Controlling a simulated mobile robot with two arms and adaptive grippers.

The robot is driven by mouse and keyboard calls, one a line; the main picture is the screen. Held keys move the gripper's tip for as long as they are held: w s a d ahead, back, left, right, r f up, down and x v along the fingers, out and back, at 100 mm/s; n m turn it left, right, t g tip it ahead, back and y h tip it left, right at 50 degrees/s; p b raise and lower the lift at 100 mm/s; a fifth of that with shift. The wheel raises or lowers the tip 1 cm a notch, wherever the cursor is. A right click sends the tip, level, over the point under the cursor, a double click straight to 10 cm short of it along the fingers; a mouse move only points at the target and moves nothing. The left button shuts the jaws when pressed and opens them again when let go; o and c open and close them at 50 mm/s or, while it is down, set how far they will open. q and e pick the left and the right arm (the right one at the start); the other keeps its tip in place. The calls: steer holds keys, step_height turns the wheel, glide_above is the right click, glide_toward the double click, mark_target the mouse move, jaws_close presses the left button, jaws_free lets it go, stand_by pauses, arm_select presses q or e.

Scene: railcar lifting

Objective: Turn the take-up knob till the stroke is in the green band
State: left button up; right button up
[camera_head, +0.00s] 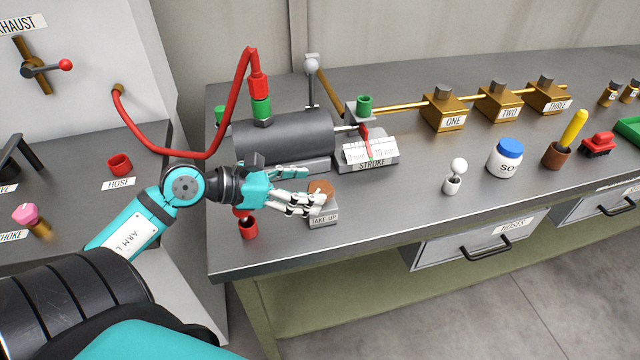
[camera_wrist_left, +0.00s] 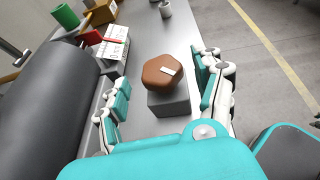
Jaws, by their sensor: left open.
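The take-up knob (camera_head: 320,188) is brown and sits on a grey block labelled TAKE-UP (camera_head: 323,218) near the front of the bench. My left gripper (camera_head: 306,188) is open beside the knob, reaching in from the left. In the left wrist view the brown knob (camera_wrist_left: 163,75) with a pale mark on top lies ahead, between the spread fingers (camera_wrist_left: 165,100), with gaps on both sides. The stroke scale (camera_head: 370,152) is a white plate labelled STROKE, with a red pointer (camera_head: 366,140) over it. The green band cannot be made out clearly. My right gripper is out of view.
A dark cylinder (camera_head: 283,136) with a red hose (camera_head: 247,75) lies behind my left gripper. A red cup (camera_head: 248,228) stands close under my left wrist. The bench front right of the knob is clear.

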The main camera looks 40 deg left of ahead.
mark_target(319, 188)
arm_select(q)
steer(key=shift+x, duration=1.85)
steer(key=shift+c, duration=0.2)
steer(key=c, duration=1.1)
steer(key=p, duration=0.2)
steer(key=n+y+p, duration=0.1)
steer(key=shift+r+t+y+p, duration=0.3)
steer(key=shift+p, duration=0.05)
steer(key=shift+f+n+p, duration=0.2)
steer(key=shift+n+p, duration=0.1)
steer(key=shift+n, duration=0.1)
steer(key=shift+t, duration=0.3)
steer(key=o, duration=1.1)
